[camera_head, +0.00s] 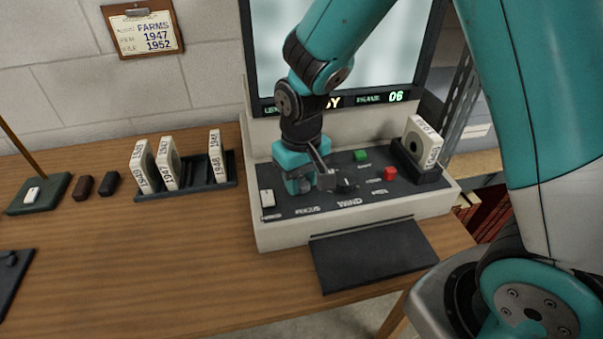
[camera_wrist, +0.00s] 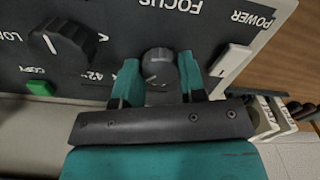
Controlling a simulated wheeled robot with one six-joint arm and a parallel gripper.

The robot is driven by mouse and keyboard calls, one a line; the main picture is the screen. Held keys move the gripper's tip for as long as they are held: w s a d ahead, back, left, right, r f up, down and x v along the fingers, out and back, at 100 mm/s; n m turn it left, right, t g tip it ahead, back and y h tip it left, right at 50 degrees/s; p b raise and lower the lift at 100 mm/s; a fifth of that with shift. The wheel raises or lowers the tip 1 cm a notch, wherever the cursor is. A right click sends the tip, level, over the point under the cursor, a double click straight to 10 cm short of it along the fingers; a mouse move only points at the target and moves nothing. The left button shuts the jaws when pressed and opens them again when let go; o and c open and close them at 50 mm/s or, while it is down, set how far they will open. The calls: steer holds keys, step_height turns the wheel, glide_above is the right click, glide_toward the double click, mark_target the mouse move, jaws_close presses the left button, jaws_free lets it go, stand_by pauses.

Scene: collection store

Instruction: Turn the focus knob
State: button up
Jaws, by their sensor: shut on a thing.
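The focus knob (camera_wrist: 158,64) is a dark grey round knob just below the FOCUS label in the wrist view. My gripper (camera_wrist: 160,82) has one teal finger on each side of it and is shut on it. In the head view my gripper (camera_head: 304,184) reaches down onto the dark control panel (camera_head: 376,161) of the beige reader, above the FOCUS label. It hides the focus knob there.
A larger dark knob (camera_wrist: 62,45) is beside the focus knob, with a green button (camera_wrist: 40,88) near it. A white power switch (camera_wrist: 232,62) is on the other side. A red button (camera_head: 390,173) and a boxed reel (camera_head: 423,143) are further right.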

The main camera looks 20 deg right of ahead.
mark_target(301, 182)
steer(key=shift+m, duration=0.5)
steer(key=o, duration=0.9)
steer(key=shift+r, duration=0.1)
step_height(301, 182, up, 17)
steer(key=shift+r+p, duration=0.1)
steer(key=shift+p, duration=0.75)
